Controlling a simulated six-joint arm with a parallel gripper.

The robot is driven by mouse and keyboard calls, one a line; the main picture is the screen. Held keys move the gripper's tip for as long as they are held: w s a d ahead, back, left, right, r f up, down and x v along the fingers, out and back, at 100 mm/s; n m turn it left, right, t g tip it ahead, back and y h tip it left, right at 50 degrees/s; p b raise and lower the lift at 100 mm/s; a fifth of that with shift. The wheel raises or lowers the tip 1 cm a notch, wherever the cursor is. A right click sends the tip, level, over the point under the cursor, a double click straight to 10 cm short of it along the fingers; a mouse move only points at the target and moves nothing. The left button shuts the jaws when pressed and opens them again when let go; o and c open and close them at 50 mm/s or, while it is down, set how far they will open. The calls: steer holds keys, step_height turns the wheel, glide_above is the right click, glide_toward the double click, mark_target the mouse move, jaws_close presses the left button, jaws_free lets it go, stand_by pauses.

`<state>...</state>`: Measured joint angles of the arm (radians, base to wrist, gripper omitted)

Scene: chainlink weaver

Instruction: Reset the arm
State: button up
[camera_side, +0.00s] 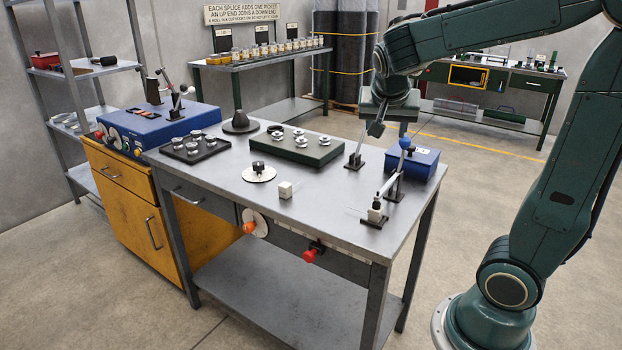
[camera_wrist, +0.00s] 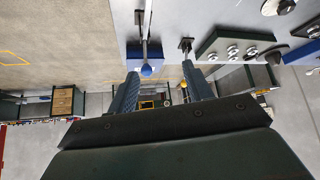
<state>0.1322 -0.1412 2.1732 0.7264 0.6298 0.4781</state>
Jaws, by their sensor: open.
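My gripper (camera_side: 377,127) hangs above the far right part of the grey workbench (camera_side: 225,183) in the side view. In the wrist view its two fingers (camera_wrist: 160,70) are spread apart with nothing held between them. Part of the gripper is hidden by my own wrist in the side view. A lever with a blue ball knob (camera_side: 405,143) stands close by on the bench. The knob also shows in the wrist view (camera_wrist: 146,70), beyond the fingers. I cannot tell whether the gripper touches anything.
A blue box (camera_side: 425,162) sits at the bench's right end. A green tray (camera_side: 310,157) and a black tray (camera_side: 212,150) hold small round pieces.

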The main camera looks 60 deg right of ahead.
steer(key=s+a+f+n+t+y, duration=0.1)
steer(key=s+a+n+y, duration=0.2)
steer(key=a, duration=0.6)
steer(key=s+a+n+t+y, duration=0.2)
steer(key=s+a+n+y, duration=0.2)
steer(key=s+a+n, duration=0.4)
steer(key=a+n, duration=0.1)
steer(key=n, duration=0.1)
steer(key=shift+a+f+n, duration=0.3)
steer(key=shift+a+f, duration=0.05)
steer(key=shift+a, duration=0.05)
